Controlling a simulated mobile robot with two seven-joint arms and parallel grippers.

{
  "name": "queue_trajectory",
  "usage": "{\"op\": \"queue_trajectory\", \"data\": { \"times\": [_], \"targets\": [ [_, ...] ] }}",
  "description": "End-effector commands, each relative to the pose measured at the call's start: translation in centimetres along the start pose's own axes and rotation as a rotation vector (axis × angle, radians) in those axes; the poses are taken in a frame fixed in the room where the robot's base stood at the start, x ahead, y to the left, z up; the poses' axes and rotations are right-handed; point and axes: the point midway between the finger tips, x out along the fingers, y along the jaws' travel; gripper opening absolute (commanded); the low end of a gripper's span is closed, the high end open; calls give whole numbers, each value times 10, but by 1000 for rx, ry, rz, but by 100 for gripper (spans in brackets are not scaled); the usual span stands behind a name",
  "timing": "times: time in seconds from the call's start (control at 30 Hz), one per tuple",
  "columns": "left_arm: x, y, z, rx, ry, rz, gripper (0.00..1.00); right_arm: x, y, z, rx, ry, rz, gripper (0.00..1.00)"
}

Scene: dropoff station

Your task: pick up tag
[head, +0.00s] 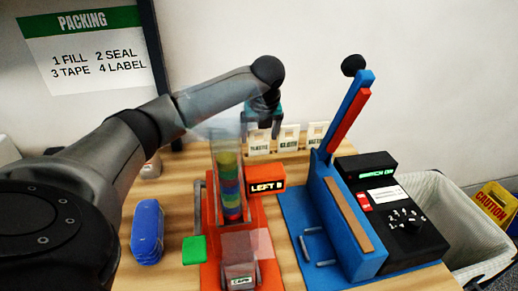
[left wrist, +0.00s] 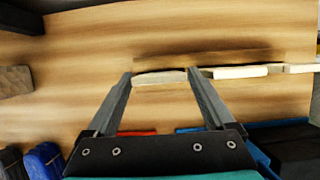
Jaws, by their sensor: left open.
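Three white tags stand in a row at the back of the table: the left tag (head: 259,146), the middle tag (head: 289,140) and the right tag (head: 317,135). Their small print is hard to read. My left gripper (head: 262,132) is open and points down over the left tag, partly covering its top. In the left wrist view, my left gripper's fingers (left wrist: 160,75) stand on either side of the left tag (left wrist: 160,78). The middle tag (left wrist: 240,71) is just right of the right finger. I cannot tell whether the fingers touch the tag. My right gripper is out of view.
An orange-red stand (head: 215,274) with a clear tube of coloured discs is in front of the tags. A blue lever press (head: 340,215) and black console (head: 405,230) stand right. A blue object (head: 147,232) lies left. A white bin (head: 455,205) is beyond the table.

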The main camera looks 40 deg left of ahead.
Motion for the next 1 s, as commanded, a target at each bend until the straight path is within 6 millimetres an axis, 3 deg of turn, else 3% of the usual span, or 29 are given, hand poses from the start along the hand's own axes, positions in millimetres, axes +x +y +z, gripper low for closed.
{"op": "queue_trajectory", "data": {
  "times": [0.13, 0.4, 1.0],
  "targets": [
    [16, 0, 0, -2, -1, 0, 88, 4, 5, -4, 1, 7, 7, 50],
    [17, 0, 1, -1, -2, 0, 86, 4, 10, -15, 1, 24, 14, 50],
    [17, 0, 1, -1, -2, 0, 19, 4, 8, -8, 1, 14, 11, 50]
  ]
}}
